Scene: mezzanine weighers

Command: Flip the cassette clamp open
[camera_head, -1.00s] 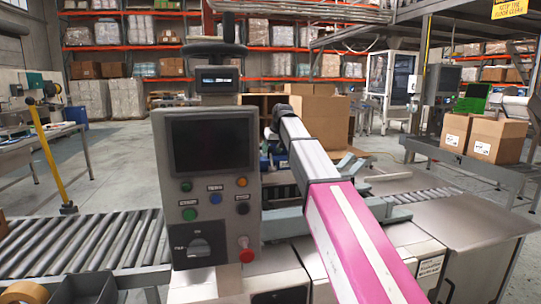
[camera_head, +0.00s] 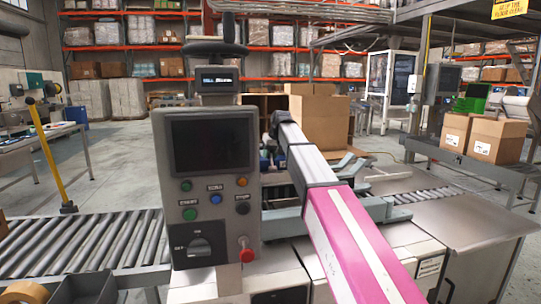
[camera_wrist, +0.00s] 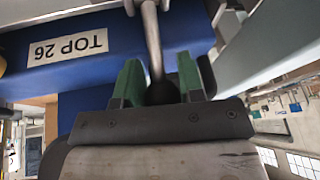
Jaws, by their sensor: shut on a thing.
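The cassette (camera_wrist: 120,45) is a blue body with a white label reading TOP 26, across the top left of the wrist view. A metal clamp lever (camera_wrist: 152,40) runs down in front of it to a dark rounded end. My gripper (camera_wrist: 160,82) has green finger pads, one on each side of that dark end, and is shut on the lever. In the head view a little of the blue shows beside my arm (camera_head: 281,160). My fingers and the lever cannot be made out there.
A control panel (camera_head: 208,135) with a screen and buttons stands left of my arm. Roller conveyors (camera_head: 75,250) run to the left, and a bare metal table (camera_head: 470,228) lies to the right. A cardboard box (camera_head: 322,118) stands behind my arm. Grey metal bars flank the cassette.

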